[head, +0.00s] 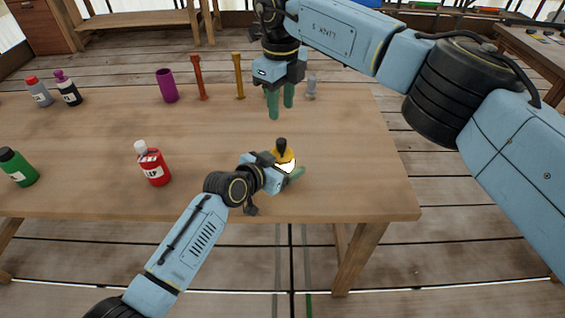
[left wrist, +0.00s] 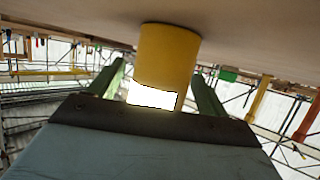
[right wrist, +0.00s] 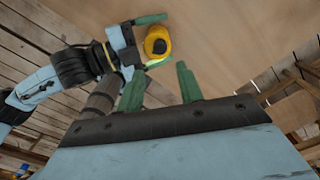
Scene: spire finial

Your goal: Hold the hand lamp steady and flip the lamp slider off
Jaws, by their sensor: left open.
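The hand lamp (head: 282,152) is a yellow cylinder with a black top, standing on the table near its front edge. A white glowing panel shows on its side, also in the left wrist view (left wrist: 152,95). My left gripper (head: 290,174) is open with its green fingers on either side of the lamp; the right wrist view shows the lamp (right wrist: 157,42) between them. Contact cannot be told. My right gripper (head: 281,99) is open and empty, above the table behind the lamp, fingers pointing down. I cannot make out the slider.
A red bottle (head: 153,164) and a green bottle (head: 17,167) stand left on the table (head: 230,135). A purple cup (head: 166,86), an orange post (head: 198,78) and a yellow post (head: 239,76) line the back. The table right of the lamp is clear.

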